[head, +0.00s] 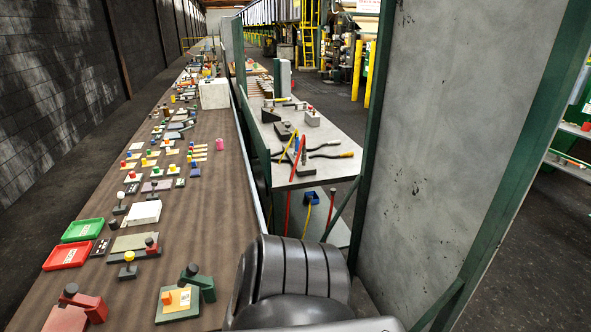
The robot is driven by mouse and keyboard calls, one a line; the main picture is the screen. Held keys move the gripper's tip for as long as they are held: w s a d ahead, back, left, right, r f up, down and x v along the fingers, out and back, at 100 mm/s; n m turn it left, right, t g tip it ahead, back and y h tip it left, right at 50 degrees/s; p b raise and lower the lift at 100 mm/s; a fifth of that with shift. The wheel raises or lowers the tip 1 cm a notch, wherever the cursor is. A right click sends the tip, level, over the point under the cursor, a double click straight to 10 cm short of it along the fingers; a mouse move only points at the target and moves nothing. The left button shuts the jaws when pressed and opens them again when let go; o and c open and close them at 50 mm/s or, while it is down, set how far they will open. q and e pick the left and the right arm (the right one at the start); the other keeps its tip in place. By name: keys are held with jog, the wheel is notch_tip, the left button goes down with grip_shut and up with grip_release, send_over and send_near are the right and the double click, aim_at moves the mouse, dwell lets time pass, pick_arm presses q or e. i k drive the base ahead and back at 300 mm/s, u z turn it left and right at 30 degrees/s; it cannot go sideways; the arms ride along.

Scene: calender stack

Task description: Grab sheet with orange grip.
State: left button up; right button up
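A long brown table (208,222) runs away from me on the left, with many small sheets and blocks carrying coloured knobs. Near its front, a pale sheet with an orange piece (178,298) lies on a green plate beside a dark green clamp-like part (201,282). A dark piece with a yellow-orange knob (128,259) stands farther left. Smaller sheets with yellow-orange knobs (145,162) lie farther back. I cannot tell which of these is the sheet with the orange grip. Neither of my grippers shows.
A green tray (82,230) and a red tray (68,254) lie at the table's left edge. A grey side table (318,140) with tools stands beyond. A tall grey panel (450,130) with green posts blocks the right. A dark ribbed body fills the bottom centre.

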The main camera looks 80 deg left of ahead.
aim_at(172, 301)
jog(key=i, duration=1)
jog(key=u, duration=3.3)
